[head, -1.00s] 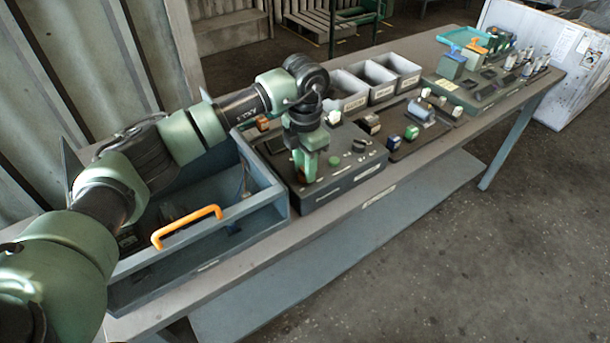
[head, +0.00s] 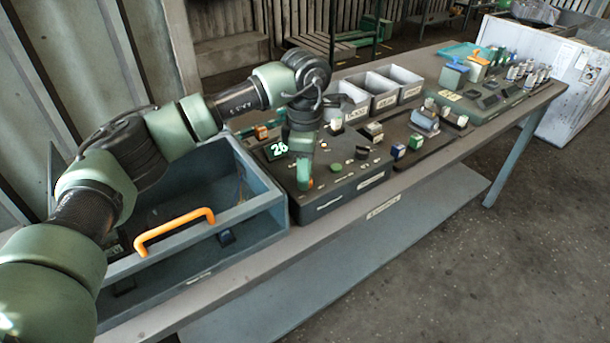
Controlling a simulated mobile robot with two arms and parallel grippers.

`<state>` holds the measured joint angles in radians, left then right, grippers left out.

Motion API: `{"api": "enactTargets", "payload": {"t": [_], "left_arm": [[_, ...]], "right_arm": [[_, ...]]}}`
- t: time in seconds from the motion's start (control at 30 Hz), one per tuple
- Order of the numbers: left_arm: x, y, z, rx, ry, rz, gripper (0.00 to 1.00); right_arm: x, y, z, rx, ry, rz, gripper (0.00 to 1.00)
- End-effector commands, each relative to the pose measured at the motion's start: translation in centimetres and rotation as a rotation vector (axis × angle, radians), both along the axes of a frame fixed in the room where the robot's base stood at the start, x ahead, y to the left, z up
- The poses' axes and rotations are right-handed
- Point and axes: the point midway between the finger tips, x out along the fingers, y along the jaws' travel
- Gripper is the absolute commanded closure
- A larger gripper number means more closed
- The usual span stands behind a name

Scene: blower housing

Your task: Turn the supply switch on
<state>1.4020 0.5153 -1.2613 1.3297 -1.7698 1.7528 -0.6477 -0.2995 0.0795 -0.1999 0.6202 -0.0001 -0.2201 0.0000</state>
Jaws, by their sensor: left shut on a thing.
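The dark control box (head: 340,200) stands on the bench, with a tilted top full of small knobs and buttons. Its display (head: 276,149) is lit and shows green digits that look like 26. My left gripper (head: 305,182) points down at the front left of the box's top. It is shut on a small part there, which I take to be the supply switch; the fingers mostly hide it, and its position cannot be read. My right gripper is not in view.
A blue-grey open bin (head: 255,212) with an orange handle (head: 174,231) is left of the box. Grey trays (head: 383,102) stand behind it. A second panel with coloured blocks (head: 415,143) and a further fixture board (head: 490,103) lie to the right.

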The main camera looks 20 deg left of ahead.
Motion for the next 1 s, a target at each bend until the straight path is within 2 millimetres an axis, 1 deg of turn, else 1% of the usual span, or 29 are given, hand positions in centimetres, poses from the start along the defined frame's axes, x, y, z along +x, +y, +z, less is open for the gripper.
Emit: {"api": "enactTargets", "payload": {"t": [0.2, 0.6, 0.63, 0.67, 0.7, 1.0], "left_arm": [[0.14, 0.00, 0.21, -0.002, -0.005, -0.036, 1.00], [0.16, 0.00, 0.28, -0.002, -0.006, -0.042, 1.00], [0.16, 0.00, 0.28, -0.002, -0.006, -0.042, 0.68], [0.16, 0.00, 0.29, -0.002, -0.006, -0.042, 0.59], [0.15, 0.00, 0.28, -0.002, -0.006, -0.042, 0.48], [0.07, 0.01, 0.14, -0.001, -0.002, -0.041, 0.48]], "right_arm": [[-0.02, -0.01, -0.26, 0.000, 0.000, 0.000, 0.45], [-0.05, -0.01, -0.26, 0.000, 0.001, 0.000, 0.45], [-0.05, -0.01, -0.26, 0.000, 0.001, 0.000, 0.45], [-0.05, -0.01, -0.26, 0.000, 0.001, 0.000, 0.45], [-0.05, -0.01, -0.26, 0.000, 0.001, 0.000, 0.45], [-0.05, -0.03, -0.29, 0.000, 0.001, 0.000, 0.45]]}}
